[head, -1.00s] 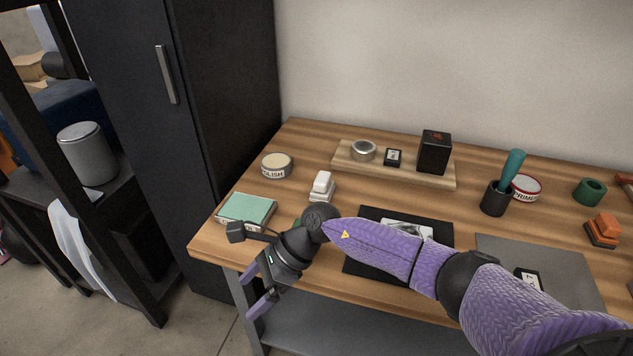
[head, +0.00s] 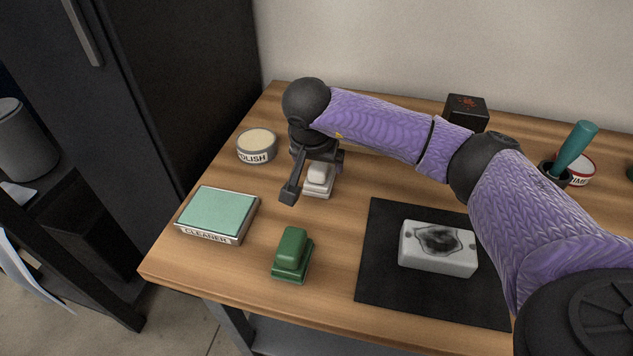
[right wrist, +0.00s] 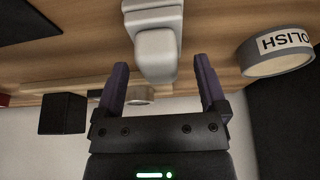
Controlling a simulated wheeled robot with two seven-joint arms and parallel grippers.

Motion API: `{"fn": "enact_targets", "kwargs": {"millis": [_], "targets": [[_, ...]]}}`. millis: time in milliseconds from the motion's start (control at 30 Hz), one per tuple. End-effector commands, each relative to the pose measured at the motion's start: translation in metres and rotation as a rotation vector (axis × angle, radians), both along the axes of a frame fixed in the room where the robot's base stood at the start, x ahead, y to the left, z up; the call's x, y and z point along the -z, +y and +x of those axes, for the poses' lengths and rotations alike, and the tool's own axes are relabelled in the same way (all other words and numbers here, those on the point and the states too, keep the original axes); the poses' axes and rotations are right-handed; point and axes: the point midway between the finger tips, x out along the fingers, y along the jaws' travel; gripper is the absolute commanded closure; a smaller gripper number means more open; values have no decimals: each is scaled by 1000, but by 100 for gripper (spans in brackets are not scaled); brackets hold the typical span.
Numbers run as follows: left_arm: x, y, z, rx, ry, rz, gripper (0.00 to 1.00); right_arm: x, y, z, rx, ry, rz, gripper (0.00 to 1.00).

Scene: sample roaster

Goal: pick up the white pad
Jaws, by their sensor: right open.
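The white pad (head: 317,186), a small block with a raised grip on a flat base, stands on the wooden table between the polish tin and the black mat. My right gripper (head: 322,163) is above it, pointing down, and hides part of its top. In the right wrist view the open fingers (right wrist: 160,72) lie to either side of the white pad's raised grip (right wrist: 157,50), with a gap showing on each side. My left gripper is not in view.
The polish tin (head: 257,146) is left of the gripper. The cleaner box (head: 215,212) and a green pad (head: 292,254) are nearer the front. A grey-white block (head: 438,262) lies on the black mat (head: 380,285). A black box (head: 466,110) stands behind.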

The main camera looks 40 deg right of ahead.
Motion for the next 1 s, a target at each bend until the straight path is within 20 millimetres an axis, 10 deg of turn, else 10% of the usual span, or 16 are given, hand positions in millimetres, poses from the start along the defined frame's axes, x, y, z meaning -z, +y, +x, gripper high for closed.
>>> {"fn": "enact_targets", "kwargs": {"millis": [300, 733, 1000], "targets": [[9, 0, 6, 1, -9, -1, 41, 13, -5, 3, 0, -1, 1, 9], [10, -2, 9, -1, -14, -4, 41, 13, -5, 3, 1, 0, 1, 98], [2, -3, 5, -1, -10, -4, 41, 1, -5, 3, 1, -4, 1, 98]]}}
